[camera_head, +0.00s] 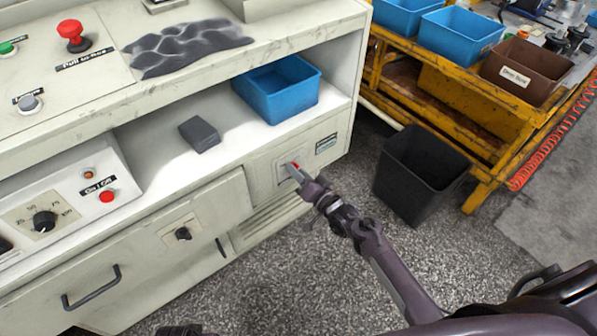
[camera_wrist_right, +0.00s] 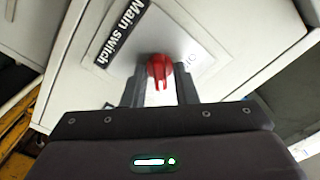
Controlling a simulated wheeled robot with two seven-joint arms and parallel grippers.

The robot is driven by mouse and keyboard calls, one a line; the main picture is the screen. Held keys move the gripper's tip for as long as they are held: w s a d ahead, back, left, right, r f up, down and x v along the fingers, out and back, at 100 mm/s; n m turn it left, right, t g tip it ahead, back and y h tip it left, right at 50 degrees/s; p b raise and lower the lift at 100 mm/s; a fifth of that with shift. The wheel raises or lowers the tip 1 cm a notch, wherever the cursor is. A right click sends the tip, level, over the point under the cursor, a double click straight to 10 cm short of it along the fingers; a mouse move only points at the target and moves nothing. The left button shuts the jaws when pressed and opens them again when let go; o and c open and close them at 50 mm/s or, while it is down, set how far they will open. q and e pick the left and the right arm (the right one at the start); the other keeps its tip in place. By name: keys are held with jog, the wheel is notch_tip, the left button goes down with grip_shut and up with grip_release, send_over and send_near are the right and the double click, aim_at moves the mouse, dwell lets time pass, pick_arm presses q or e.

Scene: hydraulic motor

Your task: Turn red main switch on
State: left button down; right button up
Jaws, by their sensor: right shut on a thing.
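The red main switch (camera_wrist_right: 160,68) is a round red knob on a grey plate, beside a black "Main switch" label (camera_wrist_right: 121,32), in the right wrist view. My right gripper (camera_wrist_right: 160,82) is shut on the knob, with one finger on each side of it. In the head view the red switch (camera_head: 296,165) shows as a small red spot on the cabinet's right front, partly hidden by my right gripper (camera_head: 297,172). A dark part at the head view's bottom edge may belong to my left gripper; its fingers do not show.
A blue bin (camera_head: 278,90) and a dark grey block (camera_head: 199,134) stand on the shelf above the switch. A black bin (camera_head: 420,175) stands on the floor to the right, beside a yellow workbench (camera_head: 450,100). The floor in front is clear.

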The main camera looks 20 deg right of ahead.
jog(key=o, duration=0.7)
